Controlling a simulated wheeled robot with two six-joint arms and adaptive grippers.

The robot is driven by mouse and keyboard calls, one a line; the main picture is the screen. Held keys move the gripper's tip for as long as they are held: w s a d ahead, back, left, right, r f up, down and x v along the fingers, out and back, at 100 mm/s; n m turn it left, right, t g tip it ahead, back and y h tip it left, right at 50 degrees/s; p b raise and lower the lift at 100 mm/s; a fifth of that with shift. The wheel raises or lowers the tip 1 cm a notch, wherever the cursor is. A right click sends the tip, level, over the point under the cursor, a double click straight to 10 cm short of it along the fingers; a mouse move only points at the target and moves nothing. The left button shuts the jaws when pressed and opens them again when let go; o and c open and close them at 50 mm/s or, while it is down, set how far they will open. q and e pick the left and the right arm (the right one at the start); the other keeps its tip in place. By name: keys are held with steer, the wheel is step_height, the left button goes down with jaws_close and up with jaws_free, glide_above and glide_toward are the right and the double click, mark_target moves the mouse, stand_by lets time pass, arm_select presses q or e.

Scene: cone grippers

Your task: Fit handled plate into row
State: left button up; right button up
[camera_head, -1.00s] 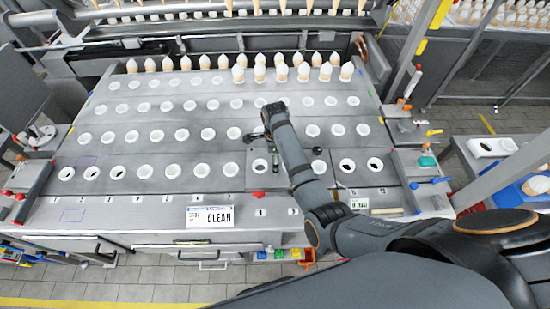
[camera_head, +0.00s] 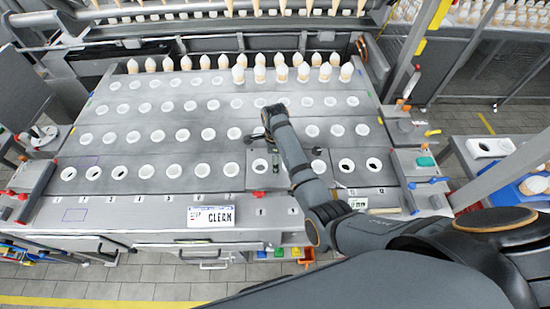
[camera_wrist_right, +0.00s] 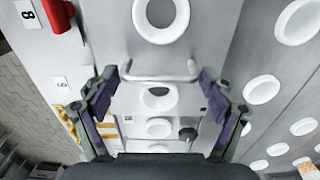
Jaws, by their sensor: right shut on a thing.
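The handled plate (camera_head: 259,179) is a grey panel with a white ring hole, in the front row of the sloped grey table near a red knob. In the right wrist view its pale bar handle (camera_wrist_right: 160,78) lies crosswise between the two fingers. My right gripper (camera_wrist_right: 158,92) is shut on it, with one finger at each end of the bar. In the head view the forearm and wrist hide much of the gripper (camera_head: 266,137) and part of the plate. I cannot tell whether the plate sits flush in the row. My left gripper is not in view.
Rows of white ring holes (camera_head: 182,135) fill the table. White-tipped cones (camera_head: 283,73) stand along the back. A CLEAN sign (camera_head: 211,216) is on the front edge, and drawers are below.

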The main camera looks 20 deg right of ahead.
steer(key=shift+r, duration=0.15)
steer(key=shift+f+b, duration=0.4)
steer(key=shift+f, duration=0.65)
steer(key=o, duration=1.6)
steer(key=shift+o, duration=0.4)
steer(key=shift+s+f, duration=0.1)
step_height(320, 180, up, 12)
